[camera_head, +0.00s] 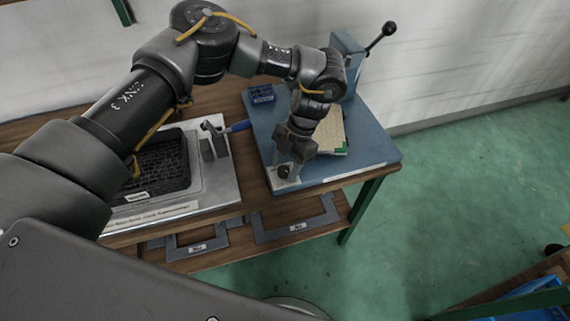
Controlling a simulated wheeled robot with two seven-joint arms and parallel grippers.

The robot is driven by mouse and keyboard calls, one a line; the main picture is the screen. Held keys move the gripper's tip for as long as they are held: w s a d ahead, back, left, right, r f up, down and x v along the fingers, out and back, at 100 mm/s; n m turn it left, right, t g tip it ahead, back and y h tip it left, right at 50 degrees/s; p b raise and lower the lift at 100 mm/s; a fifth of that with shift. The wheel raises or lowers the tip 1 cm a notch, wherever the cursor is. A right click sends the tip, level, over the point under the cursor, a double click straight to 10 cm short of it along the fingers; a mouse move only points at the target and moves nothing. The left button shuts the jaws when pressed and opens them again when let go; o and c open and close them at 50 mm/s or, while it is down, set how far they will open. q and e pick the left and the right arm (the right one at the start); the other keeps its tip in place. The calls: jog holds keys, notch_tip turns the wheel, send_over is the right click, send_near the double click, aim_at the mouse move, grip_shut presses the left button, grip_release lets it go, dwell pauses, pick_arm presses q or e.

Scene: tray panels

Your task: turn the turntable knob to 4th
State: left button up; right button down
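The turntable knob (284,172) is a small dark round knob on a pale plate (285,182) at the front left corner of the blue panel (352,168). My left gripper (292,157) points down just above and behind the knob. Its two grey fingers look spread apart, and I see nothing held between them. Whether a finger touches the knob cannot be told. The knob's pointer and the scale marks are too small to read. My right gripper is not in view.
A grey tray panel (222,186) with a black grid insert and a blue-handled lever (238,127) stands to the left. A black-knobbed lever (388,29) rises at the back of the blue panel. A yellowish board (331,131) lies behind my gripper. The green floor at right is mostly clear.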

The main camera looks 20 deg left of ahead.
pick_arm(q)
jog(key=v, duration=1)
jog(key=shift+w+r+b, duration=0.15)
jog(key=shift+r+b, duration=0.2)
jog(key=shift+b, duration=0.05)
jog(key=shift+d, duration=0.15)
